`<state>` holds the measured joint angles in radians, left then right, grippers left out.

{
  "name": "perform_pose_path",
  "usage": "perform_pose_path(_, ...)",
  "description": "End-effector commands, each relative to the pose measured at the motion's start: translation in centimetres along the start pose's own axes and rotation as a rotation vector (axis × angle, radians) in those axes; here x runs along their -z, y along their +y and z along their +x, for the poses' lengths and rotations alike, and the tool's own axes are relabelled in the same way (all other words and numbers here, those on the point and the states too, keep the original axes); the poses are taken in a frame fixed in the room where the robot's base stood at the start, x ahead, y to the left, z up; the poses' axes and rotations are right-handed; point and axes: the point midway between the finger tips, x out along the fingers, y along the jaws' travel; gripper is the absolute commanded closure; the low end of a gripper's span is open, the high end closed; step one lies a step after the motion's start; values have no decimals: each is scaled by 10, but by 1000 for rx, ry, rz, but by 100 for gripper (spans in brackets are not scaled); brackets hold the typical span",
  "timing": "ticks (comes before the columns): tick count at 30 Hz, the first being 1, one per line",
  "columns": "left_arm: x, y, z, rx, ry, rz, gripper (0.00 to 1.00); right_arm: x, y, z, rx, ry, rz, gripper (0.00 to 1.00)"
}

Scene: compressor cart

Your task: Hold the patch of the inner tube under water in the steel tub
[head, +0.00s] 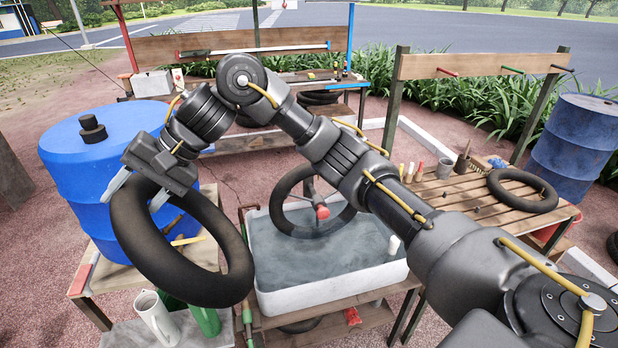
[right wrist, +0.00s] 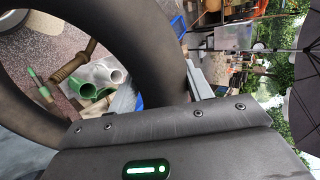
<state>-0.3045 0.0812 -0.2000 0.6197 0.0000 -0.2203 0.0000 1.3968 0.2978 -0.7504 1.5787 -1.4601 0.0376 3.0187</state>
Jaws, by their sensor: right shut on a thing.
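The black inner tube (head: 228,262) hangs tilted left of the tub in the head view. My right gripper (head: 138,192) is shut on its upper left rim. The tube's dark curve (right wrist: 165,38) also fills much of the right wrist view, running between the fingers. I cannot make out a patch on it. The pale grey steel tub (head: 335,290) stands on a wooden cart, with grey-blue water (head: 325,250) inside. The tube is apart from the water, and its right edge shows in front of the tub's left side. My left gripper is not in view.
A blue drum (head: 75,185) stands behind the tube at left. A dark wheel-like ring with a red knob (head: 322,212) stands at the tub's back. A slatted bench (head: 440,195) at right holds another tube (head: 522,190).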

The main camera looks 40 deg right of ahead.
Motion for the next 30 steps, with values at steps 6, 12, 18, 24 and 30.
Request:
perform_pose_path(6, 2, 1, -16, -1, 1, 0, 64, 68, 27, -54, 218, 267, 178, 69)
perform_pose_path(12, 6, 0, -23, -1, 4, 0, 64, 98, 61, -90, 323, 465, 287, 69)
perform_pose_path(18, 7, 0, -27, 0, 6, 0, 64, 116, 92, -113, 387, 595, 352, 69)
perform_pose_path(24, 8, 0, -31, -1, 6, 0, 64, 131, 122, -131, 423, 693, 384, 69)
perform_pose_path(30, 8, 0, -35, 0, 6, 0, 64, 140, 148, -143, 464, 768, 413, 69)
